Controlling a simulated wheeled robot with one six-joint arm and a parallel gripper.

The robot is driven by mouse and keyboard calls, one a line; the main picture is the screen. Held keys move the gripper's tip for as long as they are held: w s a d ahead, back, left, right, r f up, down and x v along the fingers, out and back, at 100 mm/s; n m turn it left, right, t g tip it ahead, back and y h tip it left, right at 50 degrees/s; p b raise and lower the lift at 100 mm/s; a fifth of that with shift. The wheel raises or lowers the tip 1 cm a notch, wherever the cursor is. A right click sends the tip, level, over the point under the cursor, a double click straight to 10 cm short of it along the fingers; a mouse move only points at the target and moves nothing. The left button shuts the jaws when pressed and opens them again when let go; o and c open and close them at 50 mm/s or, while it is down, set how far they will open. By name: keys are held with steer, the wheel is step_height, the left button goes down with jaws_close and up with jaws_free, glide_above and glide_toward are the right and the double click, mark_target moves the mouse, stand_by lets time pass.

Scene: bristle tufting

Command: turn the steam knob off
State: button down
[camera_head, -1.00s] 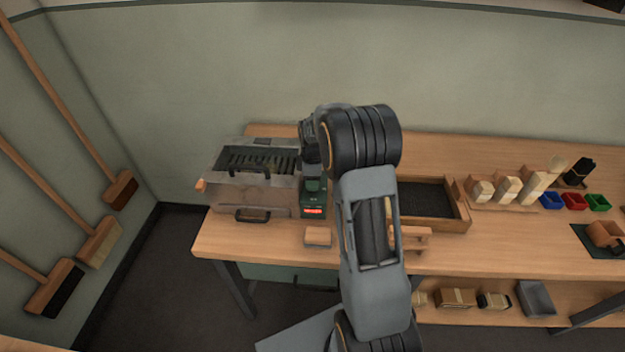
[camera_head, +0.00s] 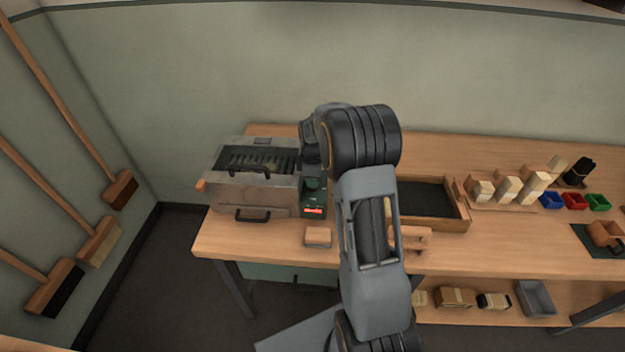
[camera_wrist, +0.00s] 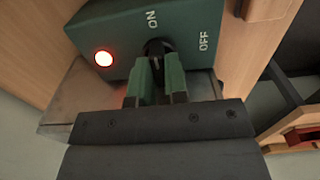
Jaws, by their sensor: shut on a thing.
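The green control box (camera_wrist: 120,35) has white ON and OFF markings and a lit red lamp (camera_wrist: 103,59) in the wrist view. The black steam knob (camera_wrist: 157,48) is on its face, just below the ON marking, with OFF off to the right. My gripper (camera_wrist: 158,72) is shut on the knob, its green fingers on either side. The fingers hide part of the knob, and I cannot tell exactly where it points. In the head view the green box (camera_head: 313,198) stands at the right end of the metal steamer (camera_head: 270,188), and my wrist hides the knob.
A small wooden block (camera_head: 318,236) lies in front of the box. A wooden tray with a dark bed (camera_head: 425,199) is to the right, partly behind my arm. Brush blocks (camera_head: 507,189) and coloured bins (camera_head: 575,202) stand farther right.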

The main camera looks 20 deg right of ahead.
steer(key=shift+m, duration=0.3)
steer(key=m, duration=0.3)
steer(key=shift+m+b, duration=0.3)
steer(key=shift+m, duration=0.1)
steer(key=m, duration=0.4)
steer(key=shift+m, duration=0.3)
steer(key=m, duration=0.4)
steer(key=shift+b, duration=0.4)
steer(key=m, duration=0.4)
steer(key=shift+r+m, duration=0.1)
steer(key=shift+m, duration=0.2)
steer(key=c, duration=1.1)
jaws_free()
steer(key=shift+c, duration=0.2)
step_height(320, 180, up, 14)
